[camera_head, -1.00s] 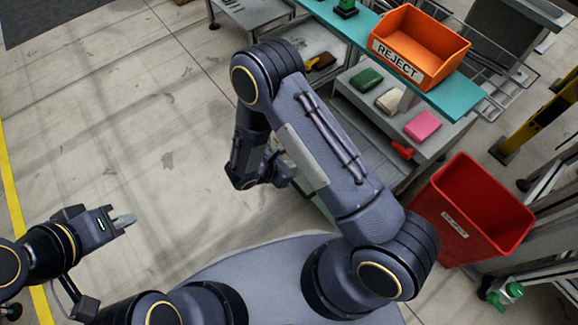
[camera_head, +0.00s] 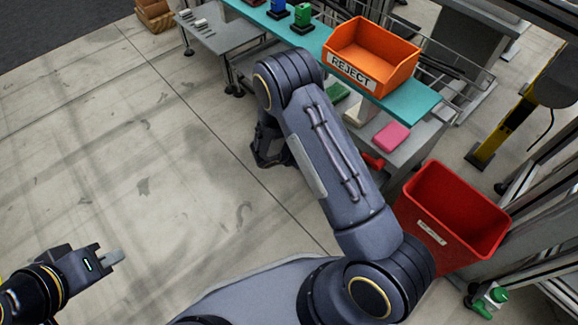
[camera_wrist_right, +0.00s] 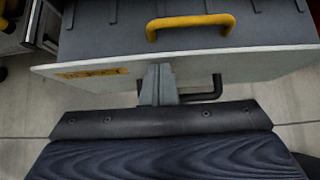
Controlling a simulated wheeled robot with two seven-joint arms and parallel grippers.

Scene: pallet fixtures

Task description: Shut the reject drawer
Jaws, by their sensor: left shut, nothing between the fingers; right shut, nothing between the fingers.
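In the right wrist view a drawer with a pale front panel (camera_wrist_right: 240,66), an orange label (camera_wrist_right: 92,73) too blurred to read and a dark bar handle (camera_wrist_right: 207,91) spans the picture. My right gripper (camera_wrist_right: 158,83) is shut and empty, its fingertips overlapping the panel left of the handle; I cannot tell whether they touch. In the head view my right forearm hides this gripper and most of the drawer area. My left gripper (camera_head: 112,257) is shut and empty over bare floor at the lower left.
An orange REJECT bin (camera_head: 370,55) stands on a teal bench top (camera_head: 415,103). A pink block (camera_head: 391,137) lies on the grey surface below. A red bin (camera_head: 450,215) stands right of my right arm. A yellow handle (camera_wrist_right: 190,22) shows beyond the panel.

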